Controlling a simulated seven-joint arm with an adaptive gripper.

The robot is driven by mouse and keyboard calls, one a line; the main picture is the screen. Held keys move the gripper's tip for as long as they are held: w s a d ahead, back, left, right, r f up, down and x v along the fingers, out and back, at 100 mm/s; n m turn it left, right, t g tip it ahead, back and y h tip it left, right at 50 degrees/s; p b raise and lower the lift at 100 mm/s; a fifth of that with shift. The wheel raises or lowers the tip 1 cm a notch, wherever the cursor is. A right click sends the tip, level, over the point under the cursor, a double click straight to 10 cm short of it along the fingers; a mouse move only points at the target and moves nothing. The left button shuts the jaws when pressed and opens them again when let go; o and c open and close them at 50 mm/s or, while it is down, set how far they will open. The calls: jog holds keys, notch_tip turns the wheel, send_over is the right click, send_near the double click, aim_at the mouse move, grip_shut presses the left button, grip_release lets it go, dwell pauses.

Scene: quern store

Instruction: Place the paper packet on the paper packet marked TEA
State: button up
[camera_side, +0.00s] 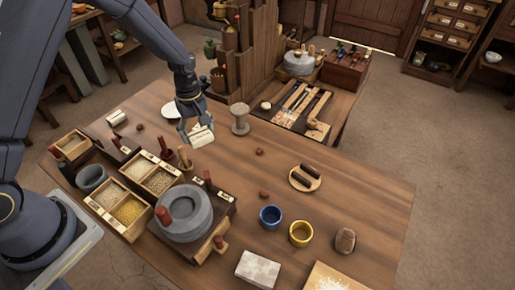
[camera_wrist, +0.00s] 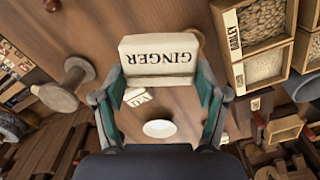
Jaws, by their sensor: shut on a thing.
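My gripper (camera_wrist: 160,92) is shut on a cream paper packet marked GINGER (camera_wrist: 160,56), whose lettering shows upside down in the wrist view. In the side view my gripper (camera_side: 196,134) and the pale packet (camera_side: 202,138) are low over the back left of the table. Another cream packet (camera_side: 116,117) lies at the table's far left edge. Any contact between packets cannot be told.
A wooden spool (camera_side: 240,118) stands just right of my gripper. A white dish (camera_side: 171,110) lies behind it. Grain boxes (camera_side: 130,211) and a stone quern (camera_side: 184,215) stand at front left. Blue and yellow cups (camera_side: 301,233) stand at front right. The middle table is mostly clear.

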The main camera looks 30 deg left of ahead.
jog(key=a+r+n, duration=0.3)
jog(key=a+n, duration=0.2)
jog(key=a, duration=0.5)
send_over(198, 125)
notch_tip(198, 125, down, 9)
jog(key=shift+r, duration=0.1)
jog(key=shift+w+a+f, duration=0.1)
jog(key=shift+w+f, duration=0.15)
jog(key=shift+f, duration=0.1)
jog(key=shift+w+f, duration=0.1)
jog(key=shift+f, duration=1.45)
jog(key=shift+f, duration=0.15)
jog(key=o, duration=1)
jog(key=shift+o, duration=0.2)
